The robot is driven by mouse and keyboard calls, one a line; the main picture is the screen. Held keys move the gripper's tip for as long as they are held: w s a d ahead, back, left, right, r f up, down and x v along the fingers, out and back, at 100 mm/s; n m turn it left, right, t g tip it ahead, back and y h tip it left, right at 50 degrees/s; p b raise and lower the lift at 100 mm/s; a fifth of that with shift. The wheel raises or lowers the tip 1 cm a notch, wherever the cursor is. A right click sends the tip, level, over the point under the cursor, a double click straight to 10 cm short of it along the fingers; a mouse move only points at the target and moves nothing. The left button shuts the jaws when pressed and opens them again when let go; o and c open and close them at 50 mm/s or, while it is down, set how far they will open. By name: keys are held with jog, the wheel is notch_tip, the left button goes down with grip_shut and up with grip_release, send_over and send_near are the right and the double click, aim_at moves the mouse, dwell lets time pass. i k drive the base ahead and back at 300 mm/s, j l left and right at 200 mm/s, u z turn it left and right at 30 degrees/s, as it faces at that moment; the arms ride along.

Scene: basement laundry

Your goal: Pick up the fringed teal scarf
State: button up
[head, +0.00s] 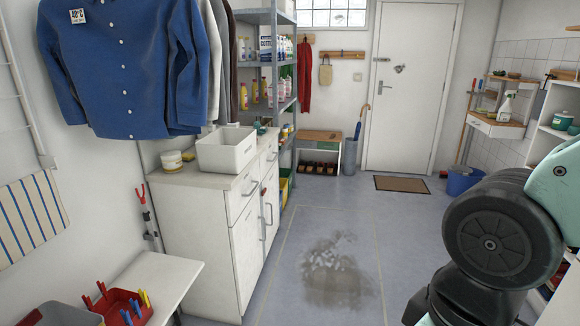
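I cannot make out a fringed teal scarf anywhere in the head view. A long red garment or scarf (305,78) hangs from the hook rail (342,54) on the far wall, with a small beige bag (326,74) to its right. A blue shirt (125,65) hangs at the near left, with white and dark clothes behind it. My gripper is out of view; only a dark and pale green part of my arm shows at the lower right.
A white cabinet (200,232) with a white bin (226,150) stands at left. A small table (160,285) holds a red peg basket (112,305). A blue bucket (462,181) stands at right. The middle floor is open, with a dark stain (335,275). A doormat (401,184) lies before the door.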

aim_at(259, 129)
jog(key=i, duration=2)
jog(key=i+u, duration=0.1)
jog(key=i, duration=0.55)
jog(key=i+l+u, duration=0.1)
jog(key=i, duration=0.6)
jog(key=i+l, duration=0.2)
jog(key=i, duration=0.45)
jog(key=i+l+u, duration=0.1)
jog(key=i+u, duration=0.15)
jog(key=i+l+u, duration=0.25)
jog(key=i, duration=0.2)
jog(key=j, duration=0.1)
